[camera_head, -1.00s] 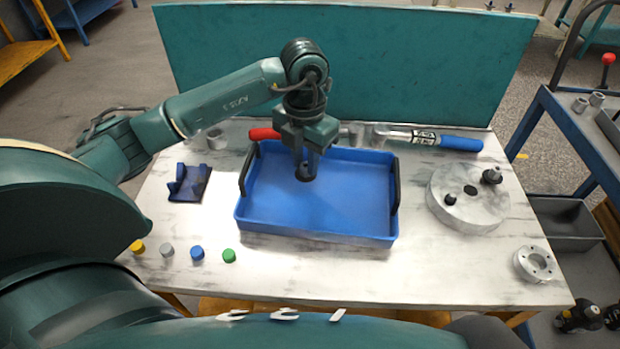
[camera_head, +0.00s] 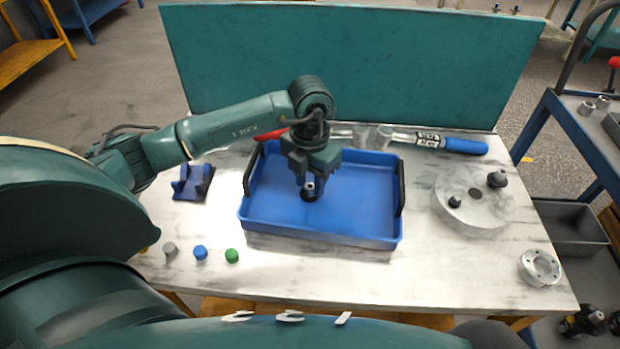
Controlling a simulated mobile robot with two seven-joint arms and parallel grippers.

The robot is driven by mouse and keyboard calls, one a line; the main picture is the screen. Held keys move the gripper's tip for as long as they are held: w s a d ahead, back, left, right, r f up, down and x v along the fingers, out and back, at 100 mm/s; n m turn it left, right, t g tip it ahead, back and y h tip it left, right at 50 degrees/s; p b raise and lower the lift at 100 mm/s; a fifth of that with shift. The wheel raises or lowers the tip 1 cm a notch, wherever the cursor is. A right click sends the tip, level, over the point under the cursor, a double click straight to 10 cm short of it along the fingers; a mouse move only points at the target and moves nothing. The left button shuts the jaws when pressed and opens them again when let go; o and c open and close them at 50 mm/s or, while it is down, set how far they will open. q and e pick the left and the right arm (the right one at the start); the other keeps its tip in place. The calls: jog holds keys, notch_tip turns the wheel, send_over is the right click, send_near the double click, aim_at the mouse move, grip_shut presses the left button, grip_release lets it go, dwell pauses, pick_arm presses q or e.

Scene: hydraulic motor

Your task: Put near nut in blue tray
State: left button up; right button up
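The blue tray (camera_head: 350,232) stands in the middle of the table, with a black handle at each side. My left gripper (camera_head: 310,188) reaches in from the left and points down over the tray's inside. Its fingers look shut on a small dark nut (camera_head: 309,194) with a grey top. The nut is partly covered by the fingers, and I cannot tell whether it touches the tray floor. A round grey metal disc (camera_head: 460,215) lies right of the tray, with a dark nut (camera_head: 497,178) at its rim and a smaller dark piece (camera_head: 453,202) on it. My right gripper is not in view.
A torque wrench (camera_head: 465,146) lies behind the tray. A blue holder (camera_head: 193,183) lies left of it. Grey, blue and green caps (camera_head: 232,255) sit at the front left. A metal ring (camera_head: 540,267) lies at the front right. The table front between is clear.

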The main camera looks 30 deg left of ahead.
aim_at(310, 187)
pick_arm(q)
jog(key=shift+o, duration=0.9)
jog(key=shift+r, duration=0.25)
notch_tip(310, 187, up, 12)
jog(key=shift+s+f, duration=0.1)
jog(key=shift+f, duration=0.05)
